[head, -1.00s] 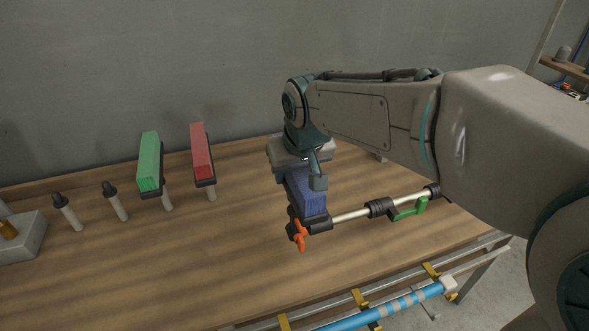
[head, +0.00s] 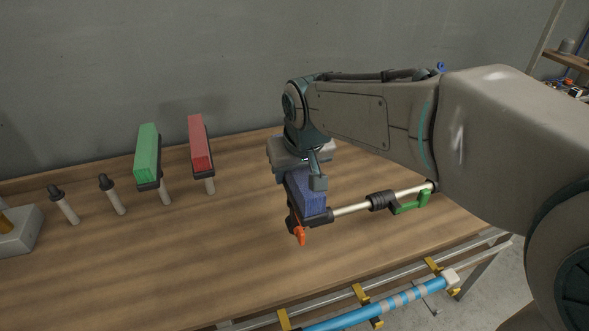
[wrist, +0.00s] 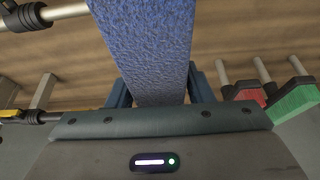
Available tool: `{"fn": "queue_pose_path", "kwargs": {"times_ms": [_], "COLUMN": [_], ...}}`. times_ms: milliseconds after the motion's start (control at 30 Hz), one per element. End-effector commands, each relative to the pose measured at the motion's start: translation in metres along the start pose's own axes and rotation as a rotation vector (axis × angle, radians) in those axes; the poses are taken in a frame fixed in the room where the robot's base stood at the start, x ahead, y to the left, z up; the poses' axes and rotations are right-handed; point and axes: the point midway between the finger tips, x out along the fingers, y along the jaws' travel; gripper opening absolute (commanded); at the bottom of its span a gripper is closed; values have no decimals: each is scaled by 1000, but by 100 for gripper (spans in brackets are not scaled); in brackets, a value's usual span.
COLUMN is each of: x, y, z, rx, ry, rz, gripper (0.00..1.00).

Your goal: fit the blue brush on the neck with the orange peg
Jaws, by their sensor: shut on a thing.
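My gripper (wrist: 160,92) is shut on the blue brush (wrist: 145,40), whose long blue block fills the middle of the wrist view. In the head view the blue brush (head: 308,192) hangs below my wrist, above the wooden bench. The orange peg (head: 300,235) shows just below the near end of the brush, by a black fitting on a pale pole (head: 360,206). The brush's near end overlaps that black fitting in the picture; I cannot tell whether they touch. A green lever (head: 411,203) sits on another black collar further right along the pole.
A green brush (head: 148,152) and a red brush (head: 199,143) stand on pale posts at the left. Two bare black-topped posts (head: 65,206) stand left of them, beside a grey block (head: 18,232). A blue pole (head: 380,308) lies along a rail at the front edge. The bench's middle left is clear.

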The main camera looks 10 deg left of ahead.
Motion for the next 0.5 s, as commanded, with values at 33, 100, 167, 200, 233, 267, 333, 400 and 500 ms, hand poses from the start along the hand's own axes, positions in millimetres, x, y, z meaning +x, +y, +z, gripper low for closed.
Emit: {"fn": "queue_pose_path", "kwargs": {"times_ms": [33, 100, 167, 200, 233, 267, 333, 400, 500], "x": [2, 4, 5, 6, 6, 7, 9, 10, 9], "y": [0, 0, 0, 0, 0, 0, 0, 0, 0], "z": [1, 1, 2, 2, 2, 3, 4, 4, 4], "rx": [0, 0, 0, 0, 0, 0, 0, 0, 0], "ry": [1, 1, 1, 1, 1, 1, 1, 1, 1], "rz": [0, 0, 0, 0, 0, 0, 0, 0, 0], "gripper": [16, 16, 16, 16, 16, 16, 16, 16, 72]}}
